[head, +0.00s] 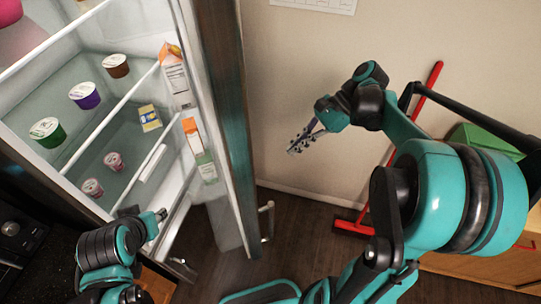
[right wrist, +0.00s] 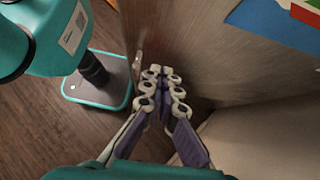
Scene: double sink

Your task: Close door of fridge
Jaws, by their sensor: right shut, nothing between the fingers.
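The fridge (head: 60,100) stands open at the left of the head view, its shelves exposed. Its door (head: 235,110) is swung out, with cartons on its inner side. The door handle (head: 266,220) shows low on the outer side. My right gripper (head: 296,147) is shut and empty, on the outer side of the door and apart from it in the head view. In the right wrist view its fingers (right wrist: 165,78) appear in front of the door's outer face (right wrist: 215,50); contact cannot be told. My left arm's end (head: 158,215) is low before the fridge opening; its fingers are unclear.
Several cups, such as a purple one (head: 84,96), stand on the fridge shelves. A wall (head: 300,60) lies behind my right gripper. A red broom (head: 433,78) and a green bin (head: 480,138) are at the right. Some dark floor (head: 305,215) is clear beside the door.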

